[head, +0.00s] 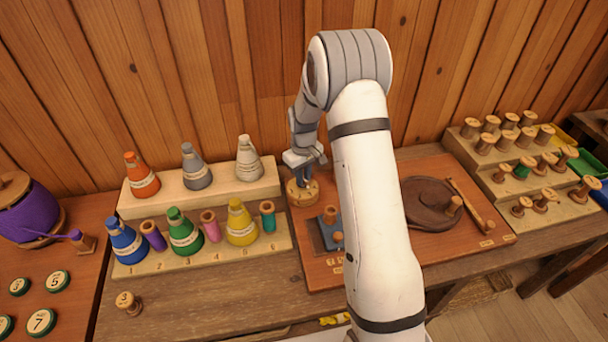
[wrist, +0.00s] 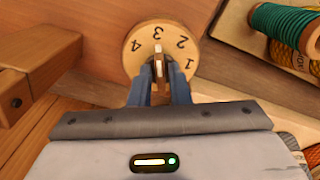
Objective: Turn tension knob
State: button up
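The tension knob (head: 301,195) is a round pale wooden dial at the back left of the reddish-brown board. In the wrist view the dial (wrist: 143,45) shows the numbers 1, 2, 3 and 4 and a raised grip bar (wrist: 158,62) with a white mark pointing about at the 3. My gripper (wrist: 159,68) is over the dial, its two blue fingers closed on either side of the grip bar. In the head view my gripper (head: 303,184) reaches down to the knob, and my arm hides part of the board.
A stepped stand with coloured thread cones (head: 186,235) and small spools is left of the knob. A brown turntable (head: 425,205) lies on the board at right. A tiered rack of wooden spools (head: 487,143) stands farther right. The plank wall (head: 250,80) is close behind.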

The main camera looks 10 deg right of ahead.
grip_shut()
jog(key=m+b, duration=0.3)
jog(key=m, duration=0.1)
jog(key=shift+a+f, duration=0.1)
jog(key=m+b, duration=0.2)
jog(key=m, duration=0.3)
jog(key=shift+a, duration=0.1)
jog(key=m+b, duration=0.2)
jog(key=m, duration=0.3)
jog(key=shift+w+a+m, duration=0.1)
jog(key=shift+m, duration=0.3)
jog(key=m+b, duration=0.1)
jog(key=m, duration=0.4)
jog(key=shift+w, duration=0.1)
jog(key=shift+r, duration=0.2)
